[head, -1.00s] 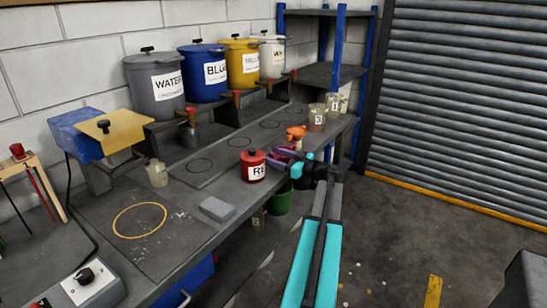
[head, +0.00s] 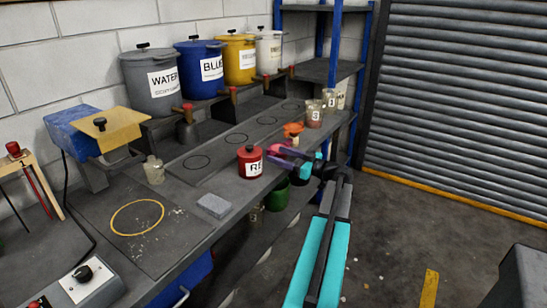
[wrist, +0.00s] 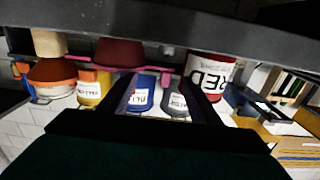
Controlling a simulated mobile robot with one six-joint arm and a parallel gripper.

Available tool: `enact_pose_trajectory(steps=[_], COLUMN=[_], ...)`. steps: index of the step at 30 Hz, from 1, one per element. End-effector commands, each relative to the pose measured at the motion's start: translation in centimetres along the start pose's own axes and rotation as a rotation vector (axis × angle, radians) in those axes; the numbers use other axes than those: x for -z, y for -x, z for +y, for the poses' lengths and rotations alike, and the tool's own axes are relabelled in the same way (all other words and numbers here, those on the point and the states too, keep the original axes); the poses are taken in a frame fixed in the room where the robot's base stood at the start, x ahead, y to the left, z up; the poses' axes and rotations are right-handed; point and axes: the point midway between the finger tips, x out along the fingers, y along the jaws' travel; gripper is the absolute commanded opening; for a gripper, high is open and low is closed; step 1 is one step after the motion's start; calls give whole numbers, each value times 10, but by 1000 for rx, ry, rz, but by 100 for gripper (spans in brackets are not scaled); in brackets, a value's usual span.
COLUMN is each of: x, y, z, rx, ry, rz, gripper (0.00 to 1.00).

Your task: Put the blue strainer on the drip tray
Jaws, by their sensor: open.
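I cannot pick out a plainly blue strainer in either view. My gripper (head: 284,157) is open at the bench's front edge, just right of the red lidded pot (head: 249,161). Purple and pink pieces show at its end; I cannot tell whether any belongs to a strainer. In the wrist view a pink bar and a dark red shape (wrist: 120,52) lie ahead of it, and the red pot (wrist: 209,73) appears upside down. A long grey strip with dark rings (head: 216,150), possibly the drip tray, runs below the taps. A small orange item (head: 293,128) stands behind my gripper.
Grey, blue (head: 200,72), yellow and white lidded buckets stand on the raised back ledge, with taps in front. Cups (head: 314,114) stand at the bench's far right end. A grey block (head: 214,205) lies near the front edge. A green bucket (head: 276,194) is below the bench.

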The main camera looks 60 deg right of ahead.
Motion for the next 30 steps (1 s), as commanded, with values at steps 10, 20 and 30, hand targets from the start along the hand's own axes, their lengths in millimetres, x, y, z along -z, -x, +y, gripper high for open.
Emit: enact_pose_trajectory(steps=[10, 20, 30], x=[-1, 0, 1], y=[57, 88, 90], z=[0, 0, 0], rx=[-3, -1, -1], ry=[0, 0, 0], rz=[-1, -1, -1], gripper=[57, 57, 57])
